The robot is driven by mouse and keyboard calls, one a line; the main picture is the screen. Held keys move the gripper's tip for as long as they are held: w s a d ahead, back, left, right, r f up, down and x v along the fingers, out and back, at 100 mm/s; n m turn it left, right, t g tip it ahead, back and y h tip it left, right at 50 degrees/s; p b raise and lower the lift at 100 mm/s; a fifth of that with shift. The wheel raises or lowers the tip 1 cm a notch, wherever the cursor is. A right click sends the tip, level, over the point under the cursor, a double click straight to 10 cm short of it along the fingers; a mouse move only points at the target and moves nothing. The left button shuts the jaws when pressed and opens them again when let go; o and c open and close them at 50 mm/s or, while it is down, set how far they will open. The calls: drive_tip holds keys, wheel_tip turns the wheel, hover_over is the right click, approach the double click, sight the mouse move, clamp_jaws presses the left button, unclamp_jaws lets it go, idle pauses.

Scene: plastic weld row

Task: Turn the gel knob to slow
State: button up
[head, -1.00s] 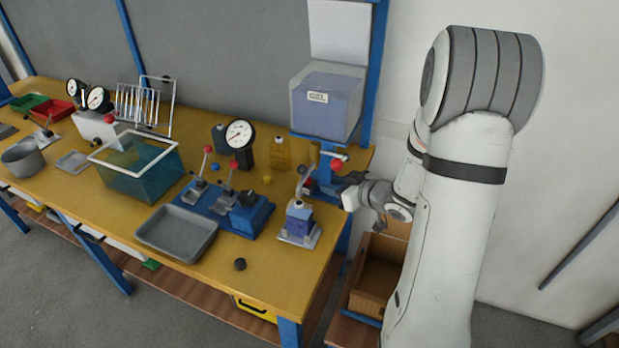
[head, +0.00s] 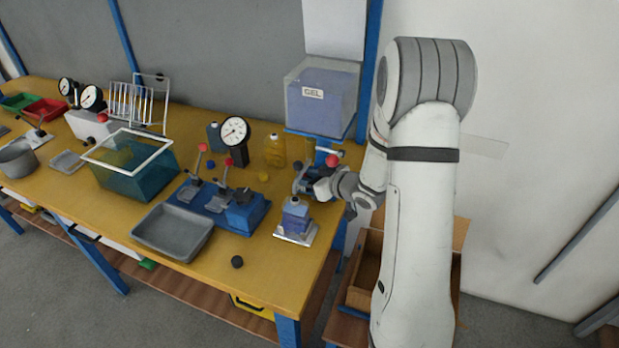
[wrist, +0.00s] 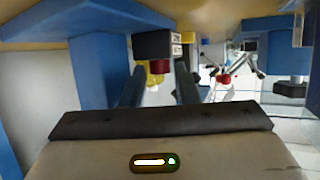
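The gel dispenser is a clear bin (head: 322,95) labelled GEL on a blue stand at the bench's back right corner. In the wrist view, a dark block (wrist: 152,45) with small white labels hangs under a blue part, and a red knob (wrist: 161,67) sits below it. The label words are too small to read. My gripper (wrist: 159,84) is open, its two dark fingers apart, with the red knob lined up in the gap. I cannot tell how far it lies beyond the tips. In the head view, my gripper (head: 303,182) is below the bin; the knob's setting does not show.
A red ball (head: 332,160) shows just above my gripper. A blue block on a metal plate (head: 296,234) stands in front of it. A gauge (head: 235,131) and yellow bottle (head: 275,150) are to the left. Blue supports (wrist: 100,75) stand close by in the wrist view.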

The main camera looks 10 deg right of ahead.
clamp_jaws()
drive_tip(key=shift+w+d+r+n+y+p, duration=0.1)
drive_tip(key=shift+d+r+n+y+p, duration=0.1)
drive_tip(key=shift+n+y+p, duration=0.4)
drive_tip(key=shift+f+g+p, duration=0.15)
drive_tip(key=shift+g+p, duration=0.15)
drive_tip(key=shift+g, duration=0.2)
drive_tip(key=shift+o, duration=0.5)
unclamp_jaws()
drive_tip(key=shift+a, duration=0.1)
